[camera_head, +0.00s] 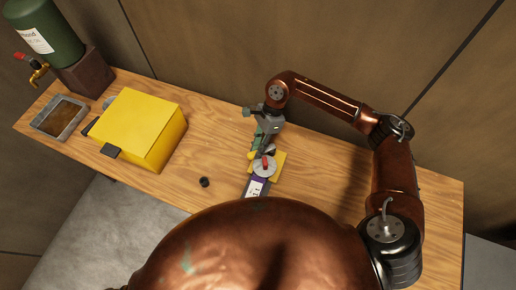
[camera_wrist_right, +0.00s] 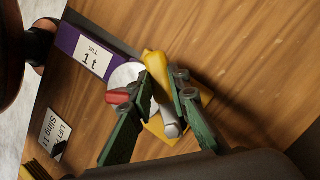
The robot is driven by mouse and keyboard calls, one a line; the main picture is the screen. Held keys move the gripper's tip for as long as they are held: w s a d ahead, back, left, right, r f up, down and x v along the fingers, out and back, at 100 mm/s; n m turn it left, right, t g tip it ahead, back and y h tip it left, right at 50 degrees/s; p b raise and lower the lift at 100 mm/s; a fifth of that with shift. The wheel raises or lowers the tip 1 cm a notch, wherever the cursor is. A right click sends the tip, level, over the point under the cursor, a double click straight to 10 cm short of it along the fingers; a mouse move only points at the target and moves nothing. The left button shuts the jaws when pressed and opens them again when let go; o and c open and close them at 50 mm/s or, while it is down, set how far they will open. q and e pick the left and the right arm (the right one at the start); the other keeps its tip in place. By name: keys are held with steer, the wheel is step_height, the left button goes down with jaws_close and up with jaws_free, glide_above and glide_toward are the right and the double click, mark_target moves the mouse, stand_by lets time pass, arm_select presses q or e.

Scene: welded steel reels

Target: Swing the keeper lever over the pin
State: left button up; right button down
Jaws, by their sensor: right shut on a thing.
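My right gripper (camera_head: 262,146) reaches down onto a small fixture on the bench. In the right wrist view its green fingers (camera_wrist_right: 163,82) are closed on a yellow tapered piece (camera_wrist_right: 153,64), which looks like the keeper lever. A grey cylinder (camera_wrist_right: 171,121), perhaps the pin, shows between the fingers. A pale round disc (camera_head: 263,168) sits beside the fingers, with a red part (camera_head: 265,161) on it. A yellow plate (camera_head: 279,161) lies under them. The fingers partly hide the lever, so its contact with the pin cannot be told. My left gripper is not in view.
A purple strap (camera_head: 248,187) with a white "1 t" label runs from the disc. A yellow box (camera_head: 138,125), a small dark cup (camera_head: 204,182), a metal tray (camera_head: 60,117) and a green tank (camera_head: 42,33) stand leftward. The bench right of the fixture is clear.

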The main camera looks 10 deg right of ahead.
steer(key=c, duration=1.8)
jaws_free()
steer(key=shift+v, duration=4.05)
steer(key=shift+c, duration=0.4)
